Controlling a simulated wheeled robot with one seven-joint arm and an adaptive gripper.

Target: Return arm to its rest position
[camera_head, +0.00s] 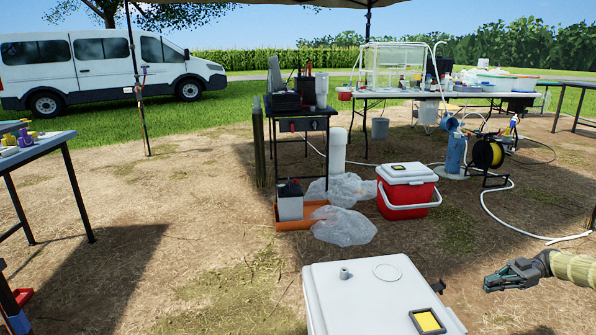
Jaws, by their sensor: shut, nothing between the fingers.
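My gripper (508,276) is in the lower right of the head view, at the end of my arm, which comes in from the right edge. Its fingers point left and are shut with nothing between them. It hangs in the air to the right of a large white cooler lid (370,290) and apart from it. The rest of my arm is outside the picture.
A red cooler (407,199) with a white lid stands on the bare ground beyond. Plastic bags (345,225), a hose reel (488,155) and a white hose (500,222) lie or stand nearby. Tables stand left (42,150) and behind (465,94). Open ground lies at left centre.

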